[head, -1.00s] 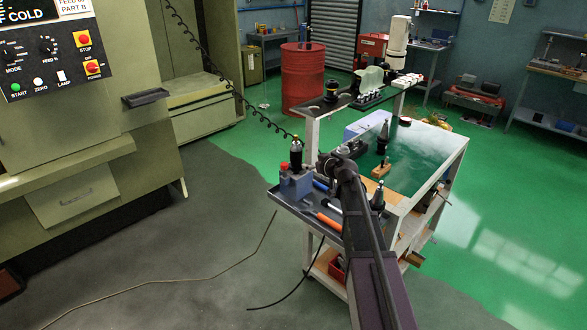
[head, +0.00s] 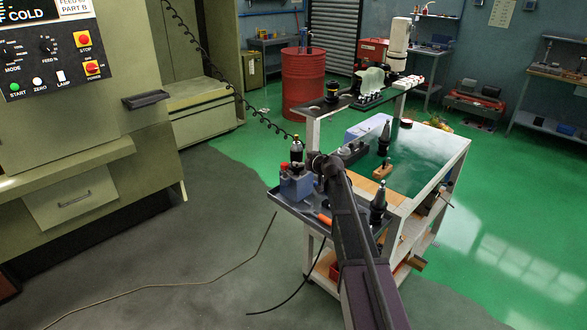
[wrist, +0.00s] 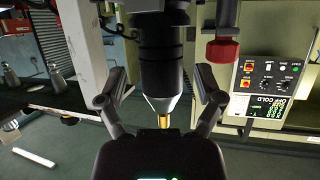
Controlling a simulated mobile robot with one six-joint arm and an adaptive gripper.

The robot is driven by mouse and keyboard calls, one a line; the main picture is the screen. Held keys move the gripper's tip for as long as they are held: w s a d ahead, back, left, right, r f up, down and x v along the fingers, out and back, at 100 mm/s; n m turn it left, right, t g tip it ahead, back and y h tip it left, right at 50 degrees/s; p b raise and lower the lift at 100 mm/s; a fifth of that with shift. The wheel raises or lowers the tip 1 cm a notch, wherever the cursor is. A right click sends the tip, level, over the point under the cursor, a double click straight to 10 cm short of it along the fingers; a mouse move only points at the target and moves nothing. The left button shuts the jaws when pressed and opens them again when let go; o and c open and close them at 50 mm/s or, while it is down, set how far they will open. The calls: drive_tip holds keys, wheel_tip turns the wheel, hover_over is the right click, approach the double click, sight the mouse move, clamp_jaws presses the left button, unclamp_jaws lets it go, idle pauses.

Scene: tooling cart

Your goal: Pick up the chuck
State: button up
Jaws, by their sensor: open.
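The chuck (head: 297,147) is a dark upright holder with a pale tip, standing at the blue-grey block (head: 298,188) on the cart's near-left tray. In the wrist view, which is turned over, the chuck (wrist: 161,62) shows a black ringed body, a silver cone and a brass-coloured tip. My gripper (wrist: 160,85) is open, with one finger on each side of the chuck and gaps between. In the head view my gripper (head: 316,162) is just right of the chuck; its fingertips are hard to make out. The chuck's seat is not clear.
A red knob (wrist: 222,48) is close beside my right-hand finger in the wrist view. An orange-handled tool (head: 324,219) lies on the tray (head: 292,208). Dark holders (head: 378,203) stand on the cart to the right. The machine (head: 80,150) is at left, with open floor between.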

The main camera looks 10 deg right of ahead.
sight(300, 161)
drive_tip(key=b+x, duration=0.2)
drive_tip(key=x, duration=0.2)
drive_tip(key=shift+s+f, duration=0.1)
drive_tip(key=shift+f, duration=0.15)
drive_tip(key=shift+w+a+f, duration=0.2)
drive_tip(key=shift+w+a, duration=0.05)
drive_tip(key=shift+w, duration=0.25)
drive_tip(key=shift+r, duration=0.1)
drive_tip(key=c, duration=1.1)
drive_tip(key=shift+r, duration=0.1)
drive_tip(key=shift+w+r+p, duration=0.1)
drive_tip(key=shift+r+p, duration=1)
drive_tip(key=shift+p, duration=0.1)
wheel_tip(300, 161, up, 15)
drive_tip(key=p, duration=1.5)
drive_tip(key=shift+r, duration=0.2)
